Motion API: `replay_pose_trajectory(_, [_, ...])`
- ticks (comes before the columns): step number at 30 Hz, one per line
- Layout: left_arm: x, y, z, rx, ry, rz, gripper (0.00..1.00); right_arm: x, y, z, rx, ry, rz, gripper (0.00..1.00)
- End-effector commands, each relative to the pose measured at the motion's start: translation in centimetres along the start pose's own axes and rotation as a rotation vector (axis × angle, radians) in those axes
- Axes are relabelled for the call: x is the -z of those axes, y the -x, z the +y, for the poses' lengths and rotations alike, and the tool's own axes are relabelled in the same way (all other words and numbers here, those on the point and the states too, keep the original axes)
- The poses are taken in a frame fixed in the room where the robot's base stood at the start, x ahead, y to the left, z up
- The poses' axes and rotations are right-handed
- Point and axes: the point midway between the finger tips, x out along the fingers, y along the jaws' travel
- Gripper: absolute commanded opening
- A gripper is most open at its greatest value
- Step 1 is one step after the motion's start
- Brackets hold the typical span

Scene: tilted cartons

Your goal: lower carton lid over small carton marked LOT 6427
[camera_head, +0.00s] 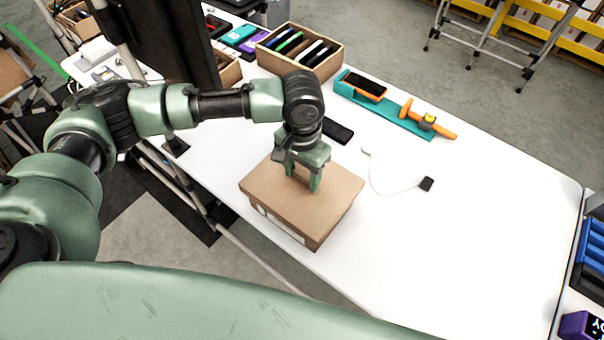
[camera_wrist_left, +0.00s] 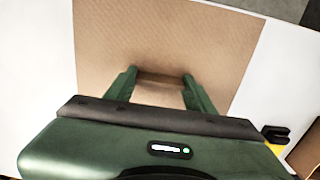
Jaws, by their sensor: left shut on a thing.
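A brown cardboard carton lid (camera_head: 330,198) lies flat over the small carton (camera_head: 290,230) near the table's front edge. The carton's front side shows below the lid, with pale label patches too small to read. My left gripper (camera_head: 304,180) points down at the middle of the lid top. In the left wrist view the fingers (camera_wrist_left: 160,92) stand on either side of a raised brown piece on the lid (camera_wrist_left: 165,35) and are shut on it. Whether the lid touches the carton all round cannot be told. My right gripper is not in view.
The white table (camera_head: 450,240) is clear to the right, apart from a thin cable (camera_head: 378,185). A dark phone (camera_head: 337,131) lies just behind the lid. A teal tray (camera_head: 400,118) with orange parts and an open box of devices (camera_head: 300,52) stand farther back.

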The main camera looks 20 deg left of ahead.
Motion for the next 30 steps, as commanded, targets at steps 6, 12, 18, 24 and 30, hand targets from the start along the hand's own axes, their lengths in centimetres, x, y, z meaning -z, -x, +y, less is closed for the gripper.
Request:
replay_pose_trajectory(6, [-0.1,-1.3,0.0,-0.001,0.001,-0.003,0.16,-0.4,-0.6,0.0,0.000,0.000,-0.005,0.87])
replay_pose_trajectory(12, [0.0,-2.7,0.0,-0.001,0.001,-0.002,0.16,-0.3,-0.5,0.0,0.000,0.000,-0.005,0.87])
replay_pose_trajectory(18, [0.0,-3.5,0.0,-0.001,0.002,-0.001,0.16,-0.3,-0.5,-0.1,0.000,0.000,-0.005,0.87])
replay_pose_trajectory(24, [0.0,-3.6,0.0,0.000,0.001,0.000,0.16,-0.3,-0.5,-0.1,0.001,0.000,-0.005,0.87])
replay_pose_trajectory(30, [0.0,-3.6,0.0,0.000,0.001,0.000,0.16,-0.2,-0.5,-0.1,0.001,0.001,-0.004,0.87])
